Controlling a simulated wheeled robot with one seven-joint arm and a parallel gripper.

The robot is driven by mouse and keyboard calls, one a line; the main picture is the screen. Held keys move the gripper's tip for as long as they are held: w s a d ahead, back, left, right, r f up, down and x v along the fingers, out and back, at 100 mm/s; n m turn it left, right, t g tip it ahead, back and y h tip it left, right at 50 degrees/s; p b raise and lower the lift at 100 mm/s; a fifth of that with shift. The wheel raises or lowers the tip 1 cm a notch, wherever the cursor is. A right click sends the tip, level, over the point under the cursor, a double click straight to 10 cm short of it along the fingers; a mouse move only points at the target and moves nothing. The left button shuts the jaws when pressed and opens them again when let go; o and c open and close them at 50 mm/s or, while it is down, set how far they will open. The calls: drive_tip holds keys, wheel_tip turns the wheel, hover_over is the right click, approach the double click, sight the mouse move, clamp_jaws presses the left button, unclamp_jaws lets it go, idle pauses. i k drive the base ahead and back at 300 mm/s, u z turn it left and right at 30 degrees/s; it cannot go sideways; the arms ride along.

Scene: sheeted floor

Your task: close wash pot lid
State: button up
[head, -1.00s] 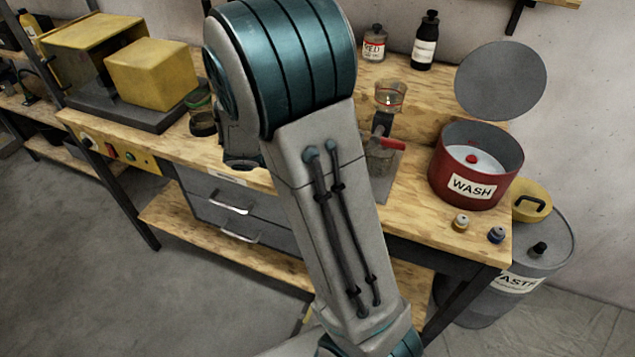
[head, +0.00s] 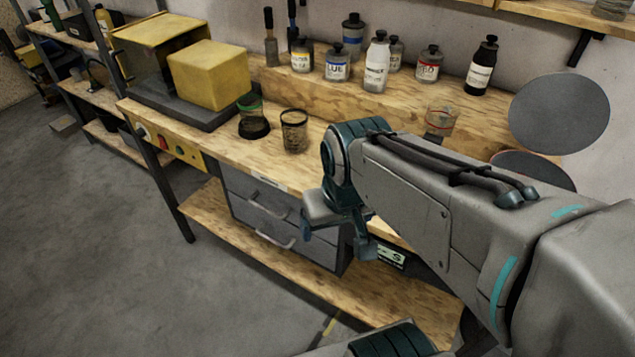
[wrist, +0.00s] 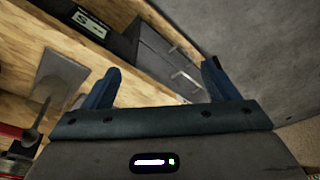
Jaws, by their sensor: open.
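The wash pot's lid (head: 560,113) is a flat grey disc standing raised at the right in the head view. Below it, the dark upper part of the wash pot (head: 533,166) shows above my arm; the rest of the pot is hidden behind the arm. My gripper (head: 335,240) is in front of the bench's front edge, near the drawers, well left of the pot and lid. In the wrist view my gripper (wrist: 162,82) has its two blue fingers wide apart with nothing between them. The lid is not seen in the wrist view.
Several bottles (head: 376,65) stand on the raised back shelf. Glass beakers (head: 294,131) and a yellow block (head: 208,75) are on the bench at left. The drawer unit (wrist: 165,62) lies beyond my fingers. A grey plate with a rod (wrist: 58,80) is at left.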

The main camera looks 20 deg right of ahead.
sight(554, 114)
drive_tip(key=z, duration=0.7)
drive_tip(key=k, duration=0.45)
drive_tip(key=z, duration=1)
drive_tip(key=i, duration=0.65)
drive_tip(key=z, duration=0.35)
